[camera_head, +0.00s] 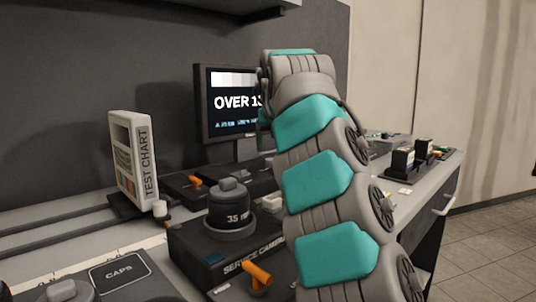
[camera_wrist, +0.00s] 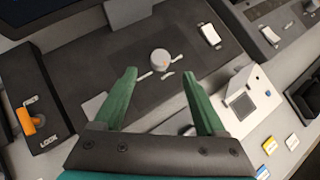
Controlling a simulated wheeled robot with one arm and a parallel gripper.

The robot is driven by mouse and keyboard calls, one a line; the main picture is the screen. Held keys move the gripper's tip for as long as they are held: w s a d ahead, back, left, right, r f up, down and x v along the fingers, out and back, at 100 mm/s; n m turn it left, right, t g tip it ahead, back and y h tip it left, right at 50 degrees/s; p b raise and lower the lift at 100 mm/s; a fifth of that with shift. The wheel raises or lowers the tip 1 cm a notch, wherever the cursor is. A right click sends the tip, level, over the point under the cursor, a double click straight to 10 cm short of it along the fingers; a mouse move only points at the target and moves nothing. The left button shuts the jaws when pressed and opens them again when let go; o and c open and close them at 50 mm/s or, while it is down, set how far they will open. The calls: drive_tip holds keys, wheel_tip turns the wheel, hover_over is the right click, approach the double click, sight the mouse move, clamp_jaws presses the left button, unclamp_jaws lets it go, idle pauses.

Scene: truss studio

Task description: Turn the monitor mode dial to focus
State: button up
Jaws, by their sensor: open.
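The dial, a small round light-grey knob (camera_wrist: 160,60), stands on a dark panel (camera_wrist: 110,62) in the wrist view, with pale marks beside it. Its mode labels are too small to read. My gripper (camera_wrist: 159,74) is open and empty, its two green fingers apart. The knob shows just beyond the fingertips, between their lines; I cannot tell the height gap. The monitor (camera_head: 233,103) shows in the head view, its screen reading "OVER 13" and partly covered by my arm.
A white switch (camera_wrist: 209,35) is right of the knob; a pale device (camera_wrist: 240,102) is lower right. In the head view are a test chart (camera_head: 134,160) and a camera (camera_head: 231,207).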

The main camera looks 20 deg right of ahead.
sight(271, 159)
drive_tip(key=x, duration=0.7)
drive_tip(key=shift+w+d+f, duration=0.1)
drive_tip(key=shift+w+f, duration=0.1)
drive_tip(key=shift+f, duration=0.05)
clamp_jaws()
idle(0.4)
